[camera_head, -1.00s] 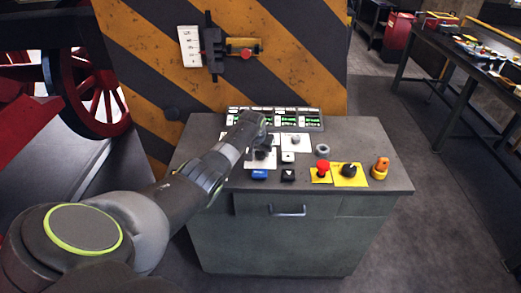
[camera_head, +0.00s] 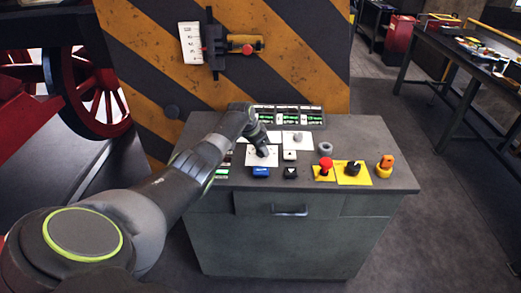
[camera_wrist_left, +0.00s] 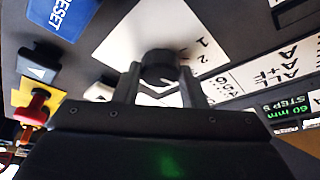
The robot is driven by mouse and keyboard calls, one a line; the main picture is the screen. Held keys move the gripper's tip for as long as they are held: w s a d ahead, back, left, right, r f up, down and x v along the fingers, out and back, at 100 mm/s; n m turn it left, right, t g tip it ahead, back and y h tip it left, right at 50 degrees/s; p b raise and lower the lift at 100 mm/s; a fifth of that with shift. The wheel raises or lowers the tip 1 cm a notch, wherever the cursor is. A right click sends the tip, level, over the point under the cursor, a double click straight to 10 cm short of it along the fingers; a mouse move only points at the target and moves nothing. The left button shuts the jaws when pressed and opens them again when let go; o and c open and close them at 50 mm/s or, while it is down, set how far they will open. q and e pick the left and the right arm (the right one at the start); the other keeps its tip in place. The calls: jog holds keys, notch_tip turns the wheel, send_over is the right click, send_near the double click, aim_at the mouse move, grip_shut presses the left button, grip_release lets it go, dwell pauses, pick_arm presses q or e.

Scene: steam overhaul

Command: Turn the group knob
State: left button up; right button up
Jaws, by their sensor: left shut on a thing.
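The group knob (camera_wrist_left: 158,66) is a dark round knob on a white plate (camera_wrist_left: 135,35) marked 1, 2 and more letters in the left wrist view. My left gripper (camera_wrist_left: 160,80) has one finger on each side of the knob and is shut on it. In the head view my left gripper (camera_head: 262,146) reaches down onto the white plate at the left part of the console top, and hides most of the knob there. The knob's pointer direction cannot be made out. My right gripper is not in view.
A blue RESET button (camera_head: 261,171), a black button (camera_head: 290,172), a red mushroom button (camera_head: 325,163), a black rotary switch (camera_head: 352,168) and an orange knob (camera_head: 385,163) line the console front. Green-lit displays (camera_head: 300,116) stand behind. A striped panel rises at the back.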

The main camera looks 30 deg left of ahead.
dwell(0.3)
pick_arm(q)
jog(key=o, duration=1)
jog(key=shift+r, duration=0.15)
jog(key=shift+s+a+r, duration=0.1)
jog(key=shift+s+r, duration=0.1)
jog(key=shift+r, duration=0.4)
jog(key=b+v, duration=0.1)
jog(key=v, duration=1.4)
jog(key=shift+s+r+b, duration=0.15)
jog(key=shift+r+b, duration=0.2)
jog(key=shift+r, duration=0.05)
